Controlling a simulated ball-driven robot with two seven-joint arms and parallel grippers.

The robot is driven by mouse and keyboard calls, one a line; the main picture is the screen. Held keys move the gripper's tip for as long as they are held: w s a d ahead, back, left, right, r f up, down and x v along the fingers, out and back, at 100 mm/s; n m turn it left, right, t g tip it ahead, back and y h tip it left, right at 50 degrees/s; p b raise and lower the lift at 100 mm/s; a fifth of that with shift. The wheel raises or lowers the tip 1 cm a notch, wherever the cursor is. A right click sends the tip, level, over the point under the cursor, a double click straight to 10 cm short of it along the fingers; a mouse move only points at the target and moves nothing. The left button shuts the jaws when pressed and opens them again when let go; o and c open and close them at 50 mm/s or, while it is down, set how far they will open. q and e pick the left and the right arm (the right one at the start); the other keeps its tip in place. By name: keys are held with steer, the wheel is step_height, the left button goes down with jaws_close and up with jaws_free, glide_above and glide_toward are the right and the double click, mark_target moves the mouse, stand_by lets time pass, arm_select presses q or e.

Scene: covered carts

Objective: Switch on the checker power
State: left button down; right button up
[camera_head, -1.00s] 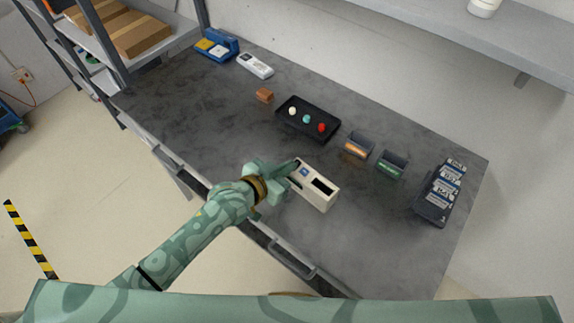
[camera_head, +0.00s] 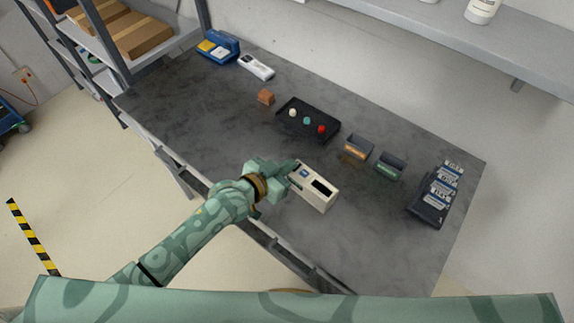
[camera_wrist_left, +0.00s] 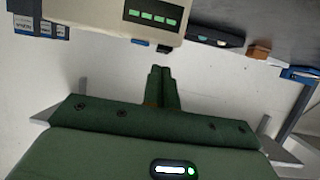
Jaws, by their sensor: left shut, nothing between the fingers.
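The checker, a beige box (camera_head: 316,188), sits on the dark table near its front edge, with a dark slot and a small blue patch on top. In the left wrist view, the checker (camera_wrist_left: 95,18) fills the upper left. Its dark panel (camera_wrist_left: 152,13) bears several bright green marks, and a small black piece (camera_wrist_left: 165,48) sticks out at its lower edge. My left gripper (camera_head: 291,167) is at the checker's left end. In the wrist view its shut, empty fingertips (camera_wrist_left: 160,70) point at the black piece, with a small apparent gap. My right gripper is not visible.
A black tray (camera_head: 285,128) with white, teal and red balls lies behind the checker. Orange-labelled (camera_head: 355,153) and green-labelled (camera_head: 387,171) bins stand to its right. A dark holder with labelled packs (camera_head: 425,212) is at far right. A brown block (camera_head: 266,97) is further back.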

arm_select(q)
steer(key=r+p+v, duration=0.1)
steer(key=p+v, duration=0.3)
steer(key=v, duration=0.7)
steer(key=shift+a, duration=0.1)
